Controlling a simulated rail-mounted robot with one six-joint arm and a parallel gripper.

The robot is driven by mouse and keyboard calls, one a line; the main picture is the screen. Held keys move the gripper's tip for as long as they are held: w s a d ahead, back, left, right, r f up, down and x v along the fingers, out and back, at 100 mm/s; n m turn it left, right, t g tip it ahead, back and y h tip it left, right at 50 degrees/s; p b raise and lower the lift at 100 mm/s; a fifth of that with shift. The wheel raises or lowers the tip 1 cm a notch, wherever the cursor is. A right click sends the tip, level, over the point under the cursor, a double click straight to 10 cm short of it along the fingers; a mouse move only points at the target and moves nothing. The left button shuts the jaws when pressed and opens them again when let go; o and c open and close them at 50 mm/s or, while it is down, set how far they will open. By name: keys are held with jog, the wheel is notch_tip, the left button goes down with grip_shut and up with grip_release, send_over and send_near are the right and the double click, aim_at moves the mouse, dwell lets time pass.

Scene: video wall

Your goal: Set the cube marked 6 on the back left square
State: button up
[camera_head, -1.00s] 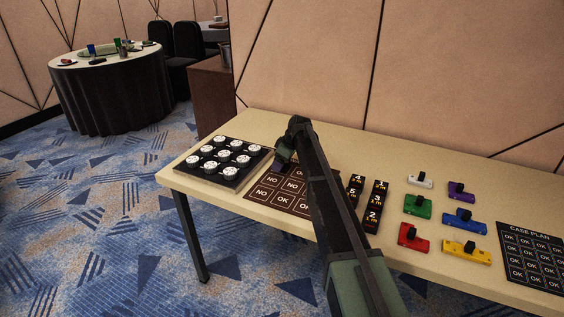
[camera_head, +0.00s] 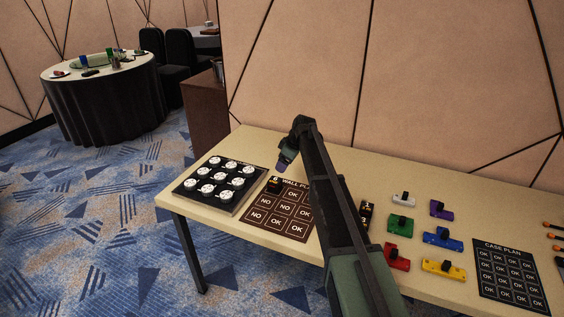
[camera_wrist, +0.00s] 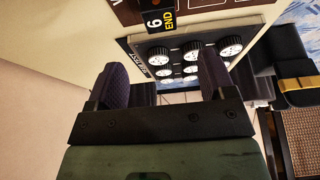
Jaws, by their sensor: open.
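The black cube marked 6 (camera_head: 274,184) sits on the back left square of the brown wall plan mat (camera_head: 281,228). In the wrist view, the cube (camera_wrist: 160,20) shows a white 6 and yellow END on its face, at the top edge of the picture. My gripper (camera_head: 284,166) is open and empty, above and a little behind the cube. In the wrist view, both fingers stand apart with a clear gap between them (camera_wrist: 162,72), and the cube lies beyond the fingertips, apart from them. My arm hides part of the mat's right side.
A dark tray of white round pieces (camera_head: 236,207) stands left of the mat. More black number cubes (camera_head: 366,217) are partly hidden behind my arm. Coloured blocks (camera_head: 399,225) and the case plan mat (camera_head: 510,283) lie to the right. The wall is close behind the table.

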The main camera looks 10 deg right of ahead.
jog(key=s+a+m+g+h, duration=0.1)
jog(key=s+m, duration=0.4)
jog(key=s, duration=1.5)
jog(key=s+a+f+m+g+h, duration=0.1)
jog(key=s+m, duration=0.4)
jog(key=s, duration=1.6)
jog(key=shift+a+f+m+g+h, duration=0.3)
jog(key=shift+a+m+h, duration=0.1)
jog(key=shift+a+h, duration=0.45)
